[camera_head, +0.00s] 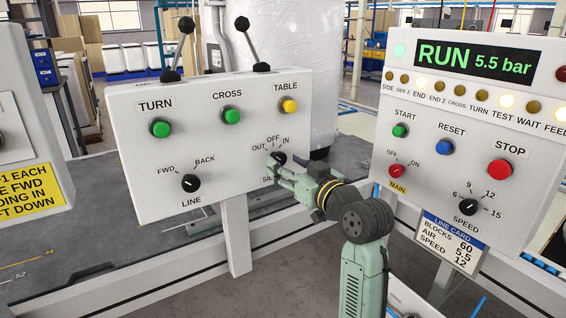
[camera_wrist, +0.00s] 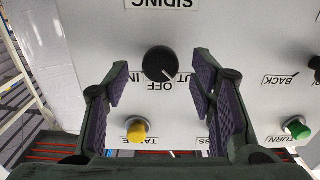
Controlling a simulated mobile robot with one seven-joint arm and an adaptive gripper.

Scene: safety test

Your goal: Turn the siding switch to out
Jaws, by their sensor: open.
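The siding switch (camera_head: 280,158) is a black round knob on the white control box, with OUT, OFF and IN around it. The upside-down wrist view shows the siding switch (camera_wrist: 158,62) between my finger pads. Its white mark points to the lower right there, toward the OUT label, which a finger partly covers. My gripper (camera_head: 277,169) is open in front of the switch. In the wrist view the fingers of my gripper (camera_wrist: 157,86) stand on both sides of the knob with gaps. The SIDING label (camera_wrist: 162,3) is partly cut off.
The same box carries the LINE knob (camera_head: 190,183), green TURN (camera_head: 160,128) and CROSS (camera_head: 231,116) buttons, and a yellow TABLE button (camera_head: 290,105). Two levers (camera_head: 247,38) rise from its top. A second panel (camera_head: 433,158) with START, RESET and STOP stands right of my arm.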

